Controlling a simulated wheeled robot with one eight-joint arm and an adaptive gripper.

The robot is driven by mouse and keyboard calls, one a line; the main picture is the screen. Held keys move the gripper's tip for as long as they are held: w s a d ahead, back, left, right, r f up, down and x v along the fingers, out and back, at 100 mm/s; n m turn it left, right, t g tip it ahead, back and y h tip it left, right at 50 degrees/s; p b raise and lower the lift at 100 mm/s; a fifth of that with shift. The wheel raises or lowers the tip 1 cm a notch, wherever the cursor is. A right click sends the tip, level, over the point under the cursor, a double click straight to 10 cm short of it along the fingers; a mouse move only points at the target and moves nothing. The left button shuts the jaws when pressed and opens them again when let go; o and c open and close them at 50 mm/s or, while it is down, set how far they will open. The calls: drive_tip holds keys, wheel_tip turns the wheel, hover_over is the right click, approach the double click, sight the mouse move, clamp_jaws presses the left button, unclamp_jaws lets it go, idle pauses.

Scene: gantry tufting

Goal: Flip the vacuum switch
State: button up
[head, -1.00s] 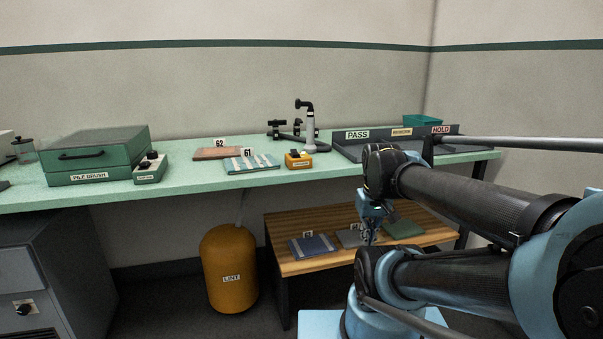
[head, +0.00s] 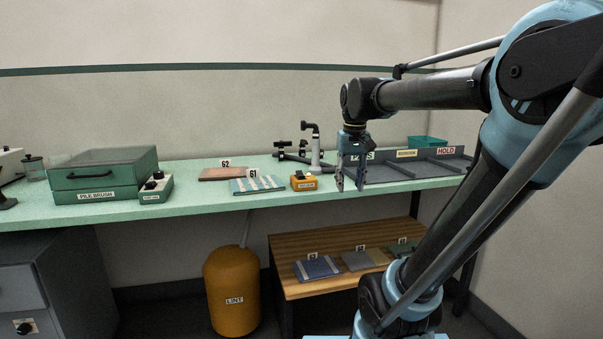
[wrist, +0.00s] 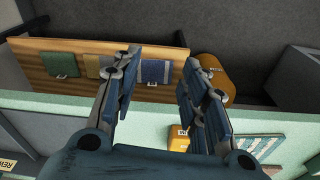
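A small orange box (head: 303,181) with a dark switch on top and a small label stands near the front edge of the green bench; the label is too small to read with certainty. In the wrist view the orange box (wrist: 179,137) shows between and beyond my fingers, partly hidden by the right one. My gripper (head: 350,184) points down with its fingers apart, in front of the bench edge and to the right of the orange box. It is open and empty, touching nothing. The fingers also show spread in the wrist view (wrist: 160,85).
Sample 61 (head: 258,184) and sample 62 (head: 222,174) lie left of the orange box. A microscope-like stand (head: 315,150) is behind it. The sorting tray (head: 400,172) is on the right. A wooden shelf (head: 290,246) and a LINT canister (head: 232,290) are below.

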drive_tip(key=w+a+r+n, duration=0.1)
drive_tip(key=w+a+r, duration=0.6)
drive_tip(key=w+r, duration=0.3)
wheel_tip(320, 180, up, 5)
drive_tip(key=g, duration=0.1)
hover_over(301, 175)
drive_tip(key=shift+n, duration=0.3)
wheel_tip(301, 175, down, 17)
clamp_jaws()
